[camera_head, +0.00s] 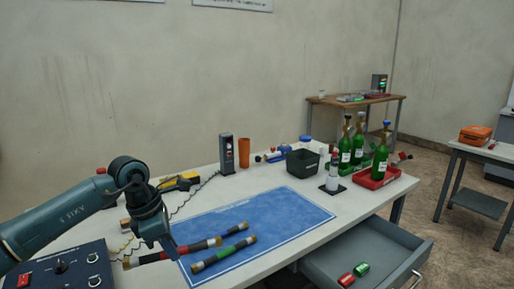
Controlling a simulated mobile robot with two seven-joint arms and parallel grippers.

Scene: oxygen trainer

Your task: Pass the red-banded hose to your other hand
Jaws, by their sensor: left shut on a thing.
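My left gripper (173,252) comes in from the left and is shut on the red-banded hose (203,245). The hose is dark, with a red band beside the jaws, and reaches out on both sides of them. It is over the left edge of the blue mat (285,222); I cannot tell if it touches the mat. A green-banded hose (224,254) lies on the mat in front of it. My right gripper is not in view.
A control box (62,268) stands at the near left. An open drawer (385,250) juts out at front right. The mat's right half is clear.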

